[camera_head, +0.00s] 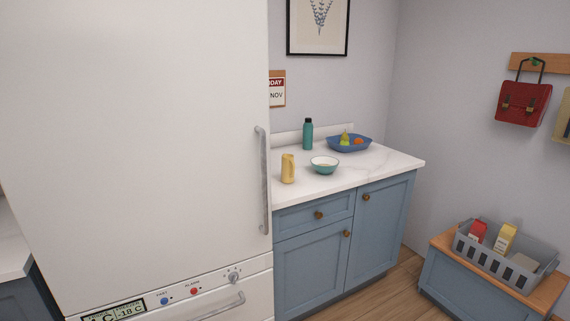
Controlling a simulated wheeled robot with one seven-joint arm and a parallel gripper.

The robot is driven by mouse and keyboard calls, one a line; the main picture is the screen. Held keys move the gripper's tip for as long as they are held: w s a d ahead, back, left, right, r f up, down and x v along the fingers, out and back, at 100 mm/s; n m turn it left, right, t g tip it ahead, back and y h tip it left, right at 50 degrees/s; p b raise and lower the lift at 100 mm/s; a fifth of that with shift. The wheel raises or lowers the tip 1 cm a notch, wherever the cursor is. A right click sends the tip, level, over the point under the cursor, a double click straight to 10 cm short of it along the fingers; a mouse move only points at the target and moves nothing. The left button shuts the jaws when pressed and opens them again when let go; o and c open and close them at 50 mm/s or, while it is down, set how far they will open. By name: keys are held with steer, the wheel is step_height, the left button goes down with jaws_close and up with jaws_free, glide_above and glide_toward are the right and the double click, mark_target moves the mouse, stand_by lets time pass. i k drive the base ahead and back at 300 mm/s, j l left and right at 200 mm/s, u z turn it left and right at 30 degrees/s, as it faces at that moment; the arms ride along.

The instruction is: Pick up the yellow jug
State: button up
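The yellow jug (288,169) stands upright on the white marble-patterned counter (385,168), near its front left part, close to the fridge edge. A teal and white bowl (324,166) sits just to its right, apart from it. My gripper is not in view.
A large white fridge (140,130) with a long handle (263,180) fills the left. A teal bottle (308,134) and a blue fruit dish (349,144) stand behind on the counter. A grey crate (537,280) with cartons sits on a low bench at the right. Some wooden floor (385,288) is clear.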

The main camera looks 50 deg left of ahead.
mark_target(287, 165)
steer(key=i+l+u, duration=0.1)
steer(key=i+u, duration=0.35)
steer(key=i+l+u, duration=0.2)
steer(key=u, duration=0.2)
steer(key=i+l+u, duration=0.3)
steer(key=u, duration=0.15)
steer(key=i+l+u, duration=0.2)
steer(key=l+u, duration=0.2)
steer(key=i+l+u, duration=0.25)
steer(key=l, duration=0.2)
steer(key=l+u, duration=0.2)
steer(key=l, duration=0.25)
